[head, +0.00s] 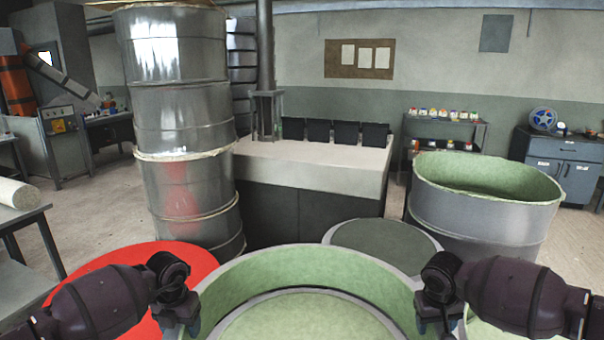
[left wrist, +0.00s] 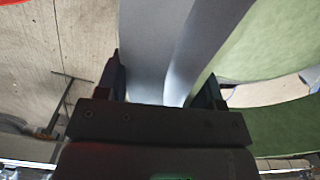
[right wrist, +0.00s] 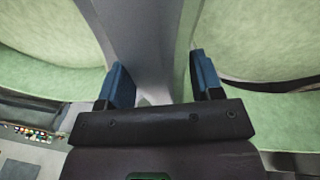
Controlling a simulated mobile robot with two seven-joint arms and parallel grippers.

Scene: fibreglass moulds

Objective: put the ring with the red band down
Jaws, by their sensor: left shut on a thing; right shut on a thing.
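A large ring (head: 300,258) with a pale green inside and grey rim is at the bottom centre of the head view. No red band shows on the part I see; its outer side is mostly hidden. My left gripper (head: 188,318) is shut on its left wall, and my right gripper (head: 433,315) is shut on its right wall. The gripped wall passes between the fingers in the left wrist view (left wrist: 160,50) and the right wrist view (right wrist: 145,40). A smaller grey-rimmed green round (head: 300,320) shows inside the ring. I cannot tell whether the ring touches anything below.
A flat red disc (head: 140,262) lies left of the ring, partly behind my left arm. A dark-topped round (head: 385,243) is just behind the ring. A grey open ring or tub (head: 480,215) stands right. A tall stack of metal rings (head: 185,120) stands behind left, near a white-topped bench (head: 310,163).

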